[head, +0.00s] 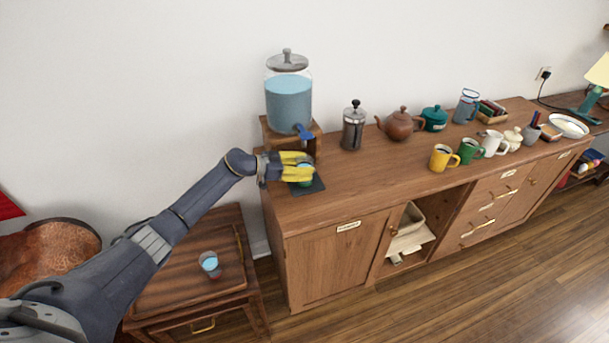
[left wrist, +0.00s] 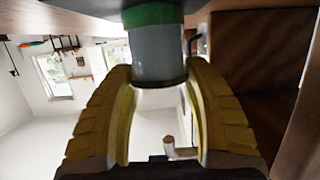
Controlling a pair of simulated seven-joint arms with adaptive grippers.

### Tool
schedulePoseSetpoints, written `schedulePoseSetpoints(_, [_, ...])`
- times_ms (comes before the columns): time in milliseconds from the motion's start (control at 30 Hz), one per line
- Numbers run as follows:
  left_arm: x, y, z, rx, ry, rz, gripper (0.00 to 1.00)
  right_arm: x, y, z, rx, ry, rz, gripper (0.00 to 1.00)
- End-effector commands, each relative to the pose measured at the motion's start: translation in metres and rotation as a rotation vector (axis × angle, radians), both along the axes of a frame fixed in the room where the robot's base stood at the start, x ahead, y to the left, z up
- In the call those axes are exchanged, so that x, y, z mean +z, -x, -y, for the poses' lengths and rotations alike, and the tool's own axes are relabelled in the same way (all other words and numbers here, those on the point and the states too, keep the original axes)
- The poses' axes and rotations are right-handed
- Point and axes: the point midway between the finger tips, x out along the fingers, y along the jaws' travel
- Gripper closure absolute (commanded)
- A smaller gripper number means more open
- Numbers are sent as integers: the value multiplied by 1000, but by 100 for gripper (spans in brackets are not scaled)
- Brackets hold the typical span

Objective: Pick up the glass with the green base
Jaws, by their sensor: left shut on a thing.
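The glass with the green base (left wrist: 157,52) stands between the two yellow fingers of my left gripper (left wrist: 158,78), which is shut on it. In the left wrist view the picture is upside down, so the green base is at the top. In the head view my left gripper (head: 296,166) largely hides the glass; its green base (head: 303,183) shows just below the fingers. It is over a dark square mat (head: 316,187) on the cabinet's left end. I cannot tell whether the base touches the mat. My right gripper is not in view.
A drink dispenser (head: 289,103) with a blue tap (head: 304,131) stands on a wooden stand right behind the gripper. A French press (head: 354,128), teapot (head: 400,124) and several mugs stand to the right. Another glass (head: 209,263) is on the low side table (head: 180,279).

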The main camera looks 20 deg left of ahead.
Motion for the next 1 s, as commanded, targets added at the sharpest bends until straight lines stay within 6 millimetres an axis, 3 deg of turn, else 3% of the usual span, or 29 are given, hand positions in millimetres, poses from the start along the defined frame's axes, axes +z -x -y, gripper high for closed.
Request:
schedulePoseSetpoints(33, [0,0,0,0,0,0,69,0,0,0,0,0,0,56])
schedulePoseSetpoints(267, [1,0,0,1,1,2,95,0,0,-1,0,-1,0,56])
schedulePoseSetpoints(567, [5,-1,0,-1,1,3,95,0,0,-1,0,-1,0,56])
schedulePoseSetpoints(833, [40,-1,0,-1,-1,7,95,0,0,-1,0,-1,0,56])
schedulePoseSetpoints(1000, [35,22,-32,2,-3,0,95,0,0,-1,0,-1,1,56])
